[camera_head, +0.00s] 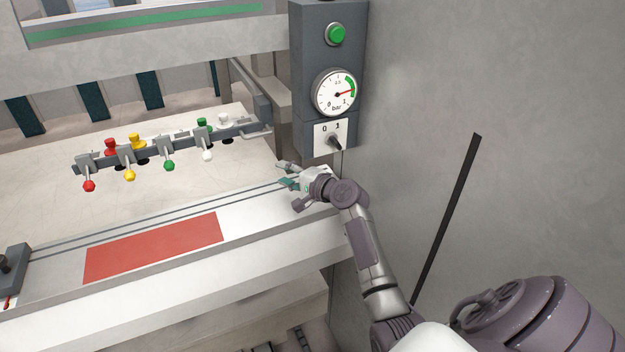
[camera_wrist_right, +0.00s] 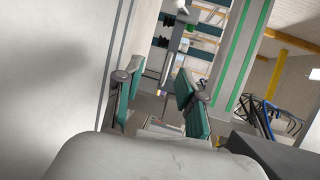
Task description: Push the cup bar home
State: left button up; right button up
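The cup bar (camera_head: 150,153) is a dark grey rail that runs slantwise over the pale sheet. It carries several levers with red, yellow, green and white knobs, and black cups show under it. A thin grey handle (camera_head: 257,134) sticks out at its right end. My right gripper (camera_head: 286,175) is below and to the right of that handle, apart from it, above the right end of the white front ledge. In the right wrist view its two teal finger pads (camera_wrist_right: 157,102) stand apart with nothing between them. My left gripper is not in view.
A grey control column (camera_head: 302,92) with a green button (camera_head: 336,34), a pressure gauge (camera_head: 337,93) and a 0/1 switch (camera_head: 334,140) stands just behind my right gripper. A red panel (camera_head: 155,247) lies on the front ledge (camera_head: 270,228). A grey wall is at right.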

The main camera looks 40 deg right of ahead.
jog(key=b+v, duration=0.1)
jog(key=v, duration=0.7)
jog(key=shift+s, duration=0.35)
jog(key=shift+d, duration=0.1)
